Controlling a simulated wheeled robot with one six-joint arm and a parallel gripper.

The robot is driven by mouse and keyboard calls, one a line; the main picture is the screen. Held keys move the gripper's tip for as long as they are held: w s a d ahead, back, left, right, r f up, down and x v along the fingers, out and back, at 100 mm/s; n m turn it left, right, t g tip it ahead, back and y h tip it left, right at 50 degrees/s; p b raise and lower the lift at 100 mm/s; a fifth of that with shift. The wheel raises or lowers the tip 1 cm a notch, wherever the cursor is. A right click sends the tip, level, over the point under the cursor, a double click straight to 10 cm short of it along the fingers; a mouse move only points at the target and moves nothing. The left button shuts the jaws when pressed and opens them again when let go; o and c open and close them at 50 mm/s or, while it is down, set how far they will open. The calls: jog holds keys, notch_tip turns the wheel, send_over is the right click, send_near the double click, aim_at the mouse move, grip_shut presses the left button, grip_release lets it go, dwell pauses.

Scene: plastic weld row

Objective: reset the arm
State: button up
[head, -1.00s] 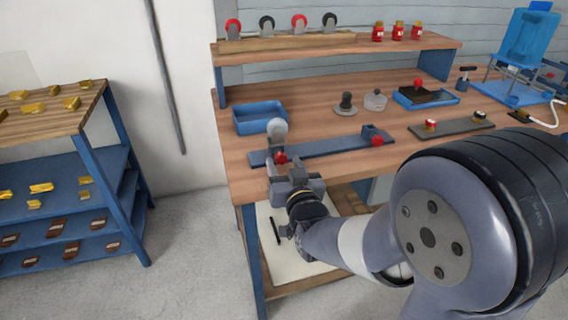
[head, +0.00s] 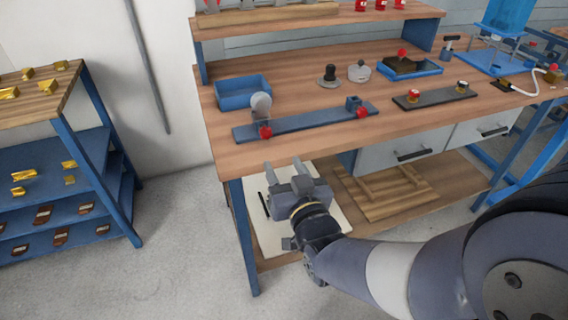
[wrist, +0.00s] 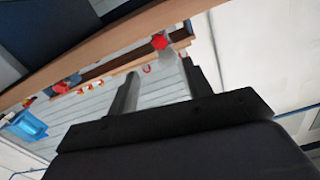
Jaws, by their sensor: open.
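My gripper (head: 283,166) is open and empty in the head view, in front of the workbench and below its top edge. Its two fingers point up toward the bench. In the wrist view the two dark fingers of my gripper (wrist: 158,78) stand apart with nothing held between them. My arm reaches in from the lower right of the head view.
The wooden workbench (head: 240,158) stands just beyond my gripper, with a long blue bar (head: 310,122) carrying red knobs and a blue bin (head: 243,93) on it. A blue shelf rack (head: 80,155) stands at left. Floor (head: 190,240) between them is clear.

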aim_at(267, 134)
jog(key=shift+w, duration=0.1)
jog(key=x, duration=1.1)
jog(key=shift+n, duration=0.3)
jog(key=shift+f, duration=0.15)
